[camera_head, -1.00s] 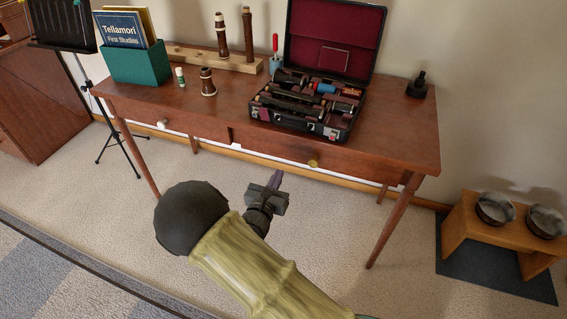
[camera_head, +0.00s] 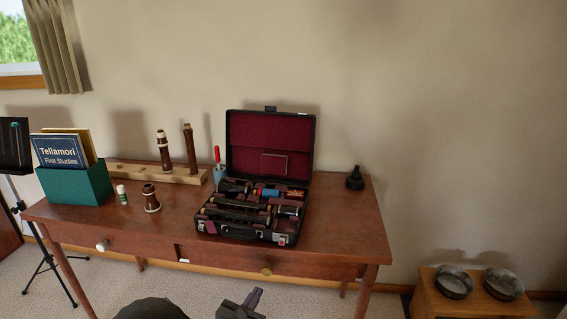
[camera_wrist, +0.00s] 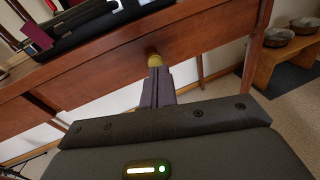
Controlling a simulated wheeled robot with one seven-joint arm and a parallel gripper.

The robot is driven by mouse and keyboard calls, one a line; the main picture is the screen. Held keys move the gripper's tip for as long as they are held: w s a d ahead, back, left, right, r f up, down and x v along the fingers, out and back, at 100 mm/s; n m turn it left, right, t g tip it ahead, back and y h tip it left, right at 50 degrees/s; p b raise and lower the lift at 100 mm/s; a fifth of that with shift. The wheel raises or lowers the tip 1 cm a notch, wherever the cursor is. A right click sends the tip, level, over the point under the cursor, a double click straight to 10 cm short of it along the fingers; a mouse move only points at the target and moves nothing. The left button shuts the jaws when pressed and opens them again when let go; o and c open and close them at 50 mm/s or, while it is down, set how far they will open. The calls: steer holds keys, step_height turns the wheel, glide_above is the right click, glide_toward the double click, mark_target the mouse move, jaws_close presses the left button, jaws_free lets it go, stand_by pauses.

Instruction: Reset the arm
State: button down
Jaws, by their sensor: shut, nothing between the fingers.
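My gripper (camera_head: 254,299) shows at the bottom edge of the head view, in front of the wooden desk (camera_head: 340,222) and below its top. In the wrist view its fingers (camera_wrist: 157,86) are together with nothing between them. They point toward the brass drawer knob (camera_wrist: 154,60), which appears just beyond the fingertips; I cannot tell whether they touch. The same knob (camera_head: 266,270) sits on the right drawer front in the head view. Most of my arm is below the head view's frame.
On the desk stand an open instrument case (camera_head: 250,235), a green book box (camera_head: 75,184), a wooden peg rack (camera_head: 185,177) and a black peg stand (camera_head: 355,178). A low wooden bench with bowls (camera_head: 453,282) is at the right. The desk's front edge is close to my gripper.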

steer(key=s+d+m+g+h, duration=0.1)
steer(key=d+m+g+h, duration=0.4)
steer(key=d, duration=0.6)
steer(key=s+d+r+m+g+y, duration=0.2)
steer(key=s+d+m+g+y, duration=0.3)
steer(key=s+d+m+g, duration=0.9)
step_height(320, 180, up, 33)
steer(key=a+m+t+y+p, duration=0.1)
steer(key=m+t+y+p, duration=0.4)
steer(key=m+p, duration=0.7)
steer(key=p, duration=1.6)
steer(key=shift+s+r+t+y, duration=0.15)
steer(key=shift+s+t+y, duration=0.15)
steer(key=shift+s+y, duration=0.1)
